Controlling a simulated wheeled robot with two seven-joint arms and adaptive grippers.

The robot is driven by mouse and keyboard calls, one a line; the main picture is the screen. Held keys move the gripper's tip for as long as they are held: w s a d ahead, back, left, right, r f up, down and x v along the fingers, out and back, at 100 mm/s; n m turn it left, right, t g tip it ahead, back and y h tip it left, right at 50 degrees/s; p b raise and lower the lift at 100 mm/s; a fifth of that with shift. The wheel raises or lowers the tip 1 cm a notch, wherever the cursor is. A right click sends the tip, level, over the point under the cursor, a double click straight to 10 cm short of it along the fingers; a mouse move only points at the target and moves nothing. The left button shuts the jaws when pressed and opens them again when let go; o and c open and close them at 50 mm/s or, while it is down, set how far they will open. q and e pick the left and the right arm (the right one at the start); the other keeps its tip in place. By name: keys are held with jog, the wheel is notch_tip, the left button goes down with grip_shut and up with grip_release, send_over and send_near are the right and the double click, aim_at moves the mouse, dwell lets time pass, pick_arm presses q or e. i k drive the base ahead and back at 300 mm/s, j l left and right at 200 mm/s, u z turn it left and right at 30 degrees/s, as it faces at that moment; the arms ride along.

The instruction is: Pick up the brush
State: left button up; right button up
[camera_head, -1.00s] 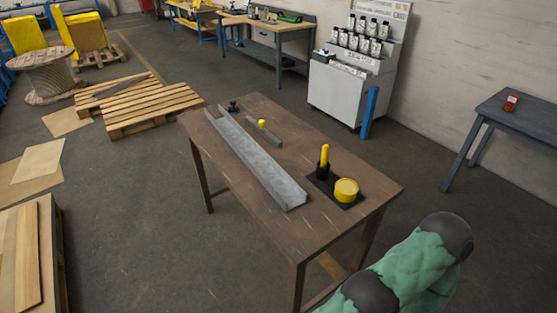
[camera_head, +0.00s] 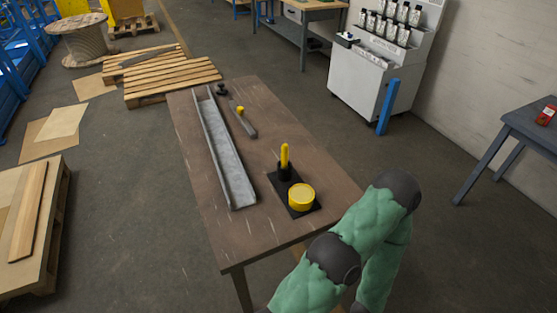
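A yellow-handled tool (camera_head: 284,155), which looks like the brush, stands upright in a small black holder (camera_head: 285,173). The holder is on a black mat (camera_head: 306,209) on the brown table (camera_head: 185,155). A round yellow tin (camera_head: 301,197) sits on the same mat, nearer to me. The lower end of the brush is hidden in the holder. My green-sleeved arm is at the lower right, near the table's front right corner. Neither gripper shows in the view.
A long grey metal channel (camera_head: 225,160) lies along the table's left part. A grey bar with a yellow knob (camera_head: 245,121) and a small black piece (camera_head: 221,89) lie behind. A blue post (camera_head: 388,107) stands beyond the table, before a white bottle rack (camera_head: 357,80). A dark side table (camera_head: 530,125) is at right.

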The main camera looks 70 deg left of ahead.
aim_at(284, 148)
jog(key=i+u, duration=0.15)
jog(key=u, duration=0.25)
jog(key=i+u, duration=0.15)
jog(key=u, duration=0.25)
jog(key=i+l+u, duration=0.1)
jog(key=u, duration=0.25)
jog(key=i+l+u, duration=0.15)
jog(key=u, duration=0.25)
